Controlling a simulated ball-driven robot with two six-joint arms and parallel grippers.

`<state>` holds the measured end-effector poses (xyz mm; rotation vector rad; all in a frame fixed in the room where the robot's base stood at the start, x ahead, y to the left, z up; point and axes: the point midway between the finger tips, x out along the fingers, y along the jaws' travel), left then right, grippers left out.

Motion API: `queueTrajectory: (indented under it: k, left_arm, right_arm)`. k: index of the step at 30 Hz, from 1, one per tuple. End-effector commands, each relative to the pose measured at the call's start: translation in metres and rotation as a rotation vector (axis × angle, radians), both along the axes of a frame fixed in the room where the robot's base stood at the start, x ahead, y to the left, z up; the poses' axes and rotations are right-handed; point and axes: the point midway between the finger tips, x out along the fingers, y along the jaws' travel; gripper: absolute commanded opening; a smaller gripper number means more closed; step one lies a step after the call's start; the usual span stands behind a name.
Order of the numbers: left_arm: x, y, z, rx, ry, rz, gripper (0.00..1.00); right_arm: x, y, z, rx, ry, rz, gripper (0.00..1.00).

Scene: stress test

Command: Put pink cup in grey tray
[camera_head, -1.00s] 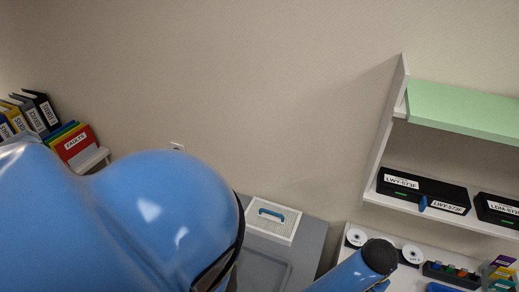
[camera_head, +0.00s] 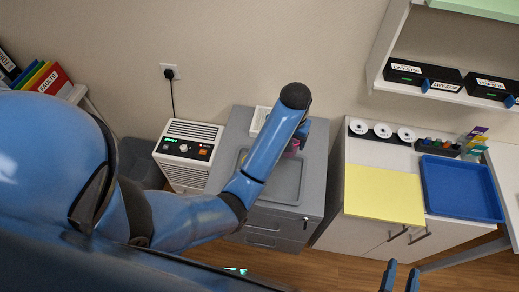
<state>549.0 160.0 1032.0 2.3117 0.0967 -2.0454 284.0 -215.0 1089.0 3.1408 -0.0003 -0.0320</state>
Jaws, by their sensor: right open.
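A small pink cup (camera_head: 292,147) shows beside my left forearm, over the far right part of the grey tray (camera_head: 286,183). The tray lies on a grey drawer cabinet. My left arm reaches across the tray from the left, and its blue gripper (camera_head: 303,132) is at the cup. The forearm and wrist hide most of that gripper, so I cannot tell whether it holds the cup or whether the cup touches the tray. My right gripper (camera_head: 402,269) shows at the bottom edge as two blue fingers, apart and empty, far from the cup and tray.
A white heater-like box (camera_head: 187,150) and a dark bin (camera_head: 140,162) stand left of the cabinet. On the white cupboard right are a yellow mat (camera_head: 384,194), a blue tray (camera_head: 461,188) and discs (camera_head: 382,130). A shelf with black boxes (camera_head: 423,76) hangs above. Wooden floor lies in front.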

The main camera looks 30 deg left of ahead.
Motion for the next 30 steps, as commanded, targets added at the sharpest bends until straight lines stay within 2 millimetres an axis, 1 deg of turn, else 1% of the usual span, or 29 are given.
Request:
queueTrajectory:
  k: [1, 5, 12, 13, 14, 21, 24, 27, 30]
  left_arm:
    - [-0.001, 0.000, -0.007, 0.000, 0.000, -0.006, 0.33]
    - [-0.002, 0.000, -0.024, 0.001, 0.000, -0.013, 0.33]
    - [-0.002, 0.000, -0.063, 0.000, 0.000, -0.012, 0.33]
    - [-0.002, 0.000, -0.066, 0.000, 0.001, -0.012, 0.33]
    - [-0.003, 0.000, -0.068, 0.001, 0.006, -0.012, 0.33]
    - [-0.003, 0.000, -0.119, 0.001, 0.005, -0.011, 0.33]
    - [-0.003, 0.000, -0.138, 0.001, 0.005, -0.011, 0.33]
    - [-0.002, 0.000, -0.151, 0.000, 0.002, -0.011, 0.33]
    - [-0.002, 0.000, -0.158, 0.000, 0.000, -0.011, 0.33]
  right_arm:
    - [0.000, 0.000, -0.007, 0.000, 0.000, 0.000, 0.43]
    - [0.000, 0.000, -0.024, 0.000, 0.000, 0.000, 0.43]
    - [0.000, 0.000, -0.059, 0.000, 0.000, 0.000, 0.43]
    - [0.000, 0.000, -0.059, 0.000, 0.000, 0.000, 0.43]
    - [0.000, 0.000, -0.051, 0.000, 0.000, 0.000, 0.43]
    - [0.000, 0.000, -0.045, 0.000, 0.000, 0.000, 0.43]
    - [0.000, 0.000, -0.044, 0.000, 0.000, 0.000, 0.43]
    - [0.000, 0.000, -0.043, 0.000, 0.000, 0.000, 0.43]
    - [0.000, 0.000, -0.043, 0.000, 0.000, 0.000, 0.43]
